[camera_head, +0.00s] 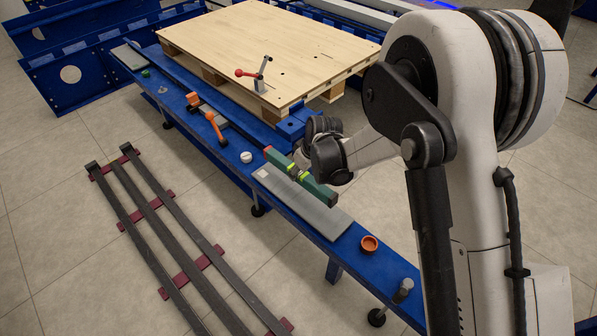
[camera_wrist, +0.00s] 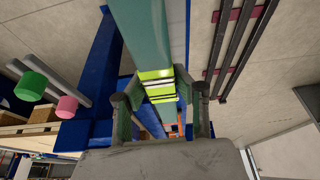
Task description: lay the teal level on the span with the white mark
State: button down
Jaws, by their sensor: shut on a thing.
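The teal level (camera_head: 318,190) is a long bar with yellow-green bands near its middle and a reddish left end. My gripper (camera_head: 302,172) is shut on it around the bands. In the wrist view, the fingers (camera_wrist: 157,86) press both sides of the level (camera_wrist: 140,32). A flat grey span (camera_head: 310,210) lies on the blue rail, with a small pale mark (camera_head: 263,173) near its left end. The level runs roughly parallel to this span, along its far side in the picture. I cannot tell whether they touch. Another grey plate (camera_head: 129,57) lies at the rail's far left end.
The blue rail (camera_head: 340,262) carries orange clamps (camera_head: 214,126), a white round piece (camera_head: 246,157), a green cap (camera_head: 146,73) and an orange ring (camera_head: 369,244). A wooden pallet (camera_head: 270,45) with a red-knobbed clamp stands behind. Dark bars (camera_head: 150,215) lie on the floor at left.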

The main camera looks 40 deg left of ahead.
aim_at(308, 177)
jog(key=shift+f, duration=0.2)
jog(key=shift+f+b, duration=1.75)
jog(key=shift+f, duration=2)
jog(key=shift+f, duration=0.55)
jog(key=c, duration=1.3)
grip_release()
jog(key=v, duration=1.2)
